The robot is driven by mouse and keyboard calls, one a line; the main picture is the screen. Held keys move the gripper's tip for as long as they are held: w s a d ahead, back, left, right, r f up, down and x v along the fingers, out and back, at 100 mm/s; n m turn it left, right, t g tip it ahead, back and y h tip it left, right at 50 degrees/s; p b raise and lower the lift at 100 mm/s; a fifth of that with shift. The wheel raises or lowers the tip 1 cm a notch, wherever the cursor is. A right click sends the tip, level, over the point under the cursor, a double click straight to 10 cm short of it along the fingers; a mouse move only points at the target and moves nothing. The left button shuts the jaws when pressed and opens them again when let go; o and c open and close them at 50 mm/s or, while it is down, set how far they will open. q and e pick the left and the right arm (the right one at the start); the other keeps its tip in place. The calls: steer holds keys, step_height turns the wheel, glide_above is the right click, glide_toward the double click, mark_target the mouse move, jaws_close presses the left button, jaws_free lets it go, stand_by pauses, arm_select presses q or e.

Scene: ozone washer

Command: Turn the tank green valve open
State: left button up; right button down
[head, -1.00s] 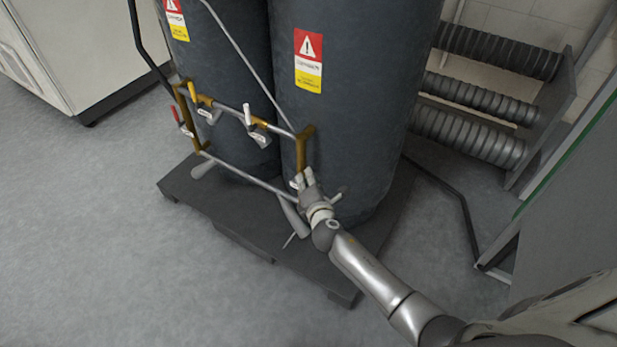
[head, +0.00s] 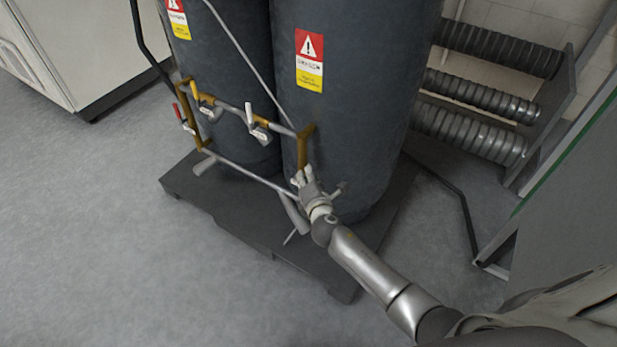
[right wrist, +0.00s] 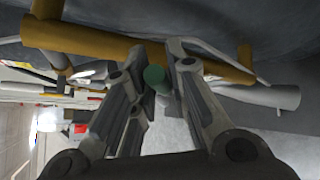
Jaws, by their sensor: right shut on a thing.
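The tank (head: 345,110) is a tall dark grey cylinder with a warning label, in the right part of a pair. The green valve handle (right wrist: 154,77) shows in the right wrist view as a small green end between the fingers, beside a brass pipe (right wrist: 110,45). My right gripper (head: 304,179) is at the lower end of the brass pipe in front of the tank, shut on the green valve; its fingers (right wrist: 166,62) lie on both sides of the handle. The gripper hides the valve in the head view. My left gripper is not in view.
A red valve handle (head: 178,112), a yellow one (head: 195,88) and a white one (head: 249,112) sit on the piping to the left. The tanks stand on a dark pallet (head: 240,228). Ribbed hoses (head: 470,135) are at right. The floor (head: 90,230) at left is clear.

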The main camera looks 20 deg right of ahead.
steer(key=c, duration=1.4)
jaws_free()
steer(key=shift+s, duration=0.1)
steer(key=v, duration=1.2)
